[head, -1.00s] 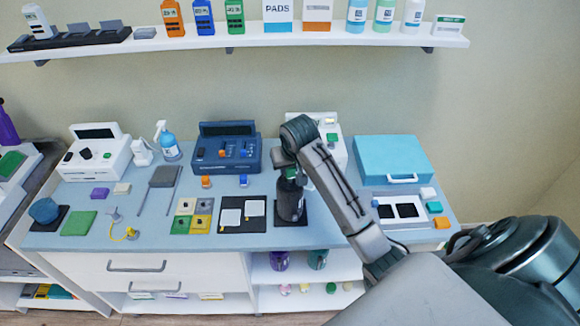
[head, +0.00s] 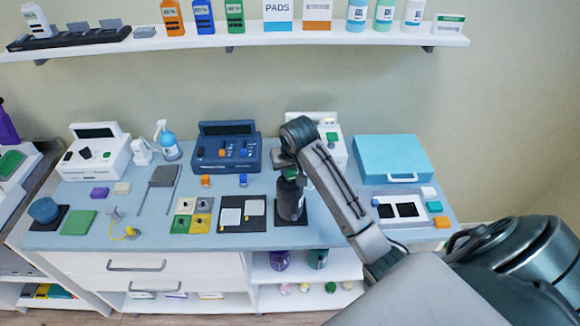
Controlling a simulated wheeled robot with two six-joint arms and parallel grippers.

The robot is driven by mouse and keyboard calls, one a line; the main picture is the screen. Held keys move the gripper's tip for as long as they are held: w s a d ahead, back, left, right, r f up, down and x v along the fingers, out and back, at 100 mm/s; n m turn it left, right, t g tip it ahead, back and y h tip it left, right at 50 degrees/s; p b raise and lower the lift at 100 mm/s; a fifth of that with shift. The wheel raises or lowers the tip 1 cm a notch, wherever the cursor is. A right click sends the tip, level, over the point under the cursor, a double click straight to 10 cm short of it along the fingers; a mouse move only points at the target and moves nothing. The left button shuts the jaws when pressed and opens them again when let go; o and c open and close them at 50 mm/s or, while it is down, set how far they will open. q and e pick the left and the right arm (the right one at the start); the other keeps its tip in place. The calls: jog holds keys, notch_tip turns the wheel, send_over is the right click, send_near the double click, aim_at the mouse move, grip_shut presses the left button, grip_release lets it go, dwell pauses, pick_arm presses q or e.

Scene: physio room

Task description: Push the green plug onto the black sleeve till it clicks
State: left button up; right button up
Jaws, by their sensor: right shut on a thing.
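The black sleeve (head: 290,202) stands upright on a dark square mat on the blue counter, right of the middle. The green plug (head: 290,173) shows as a small green patch at the top of the sleeve, mostly hidden by my right gripper (head: 287,166). My right gripper comes down from above and is shut on the green plug. The plug is right over the sleeve's top; I cannot tell how far it is seated. My left gripper is not in view.
A dark blue device (head: 226,150) stands behind and left of the sleeve. A white device (head: 334,148) is partly behind my right arm. A turquoise case (head: 392,152) sits at the right. Black mats with white pads (head: 242,227) lie left of the sleeve.

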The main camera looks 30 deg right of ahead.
jog(key=shift+f, duration=1.05)
dwell(2.5)
jog(key=shift+r, duration=0.15)
dwell(1.6)
jog(key=o, duration=0.9)
jog(key=shift+c, duration=0.2)
jog(key=shift+r, duration=3.5)
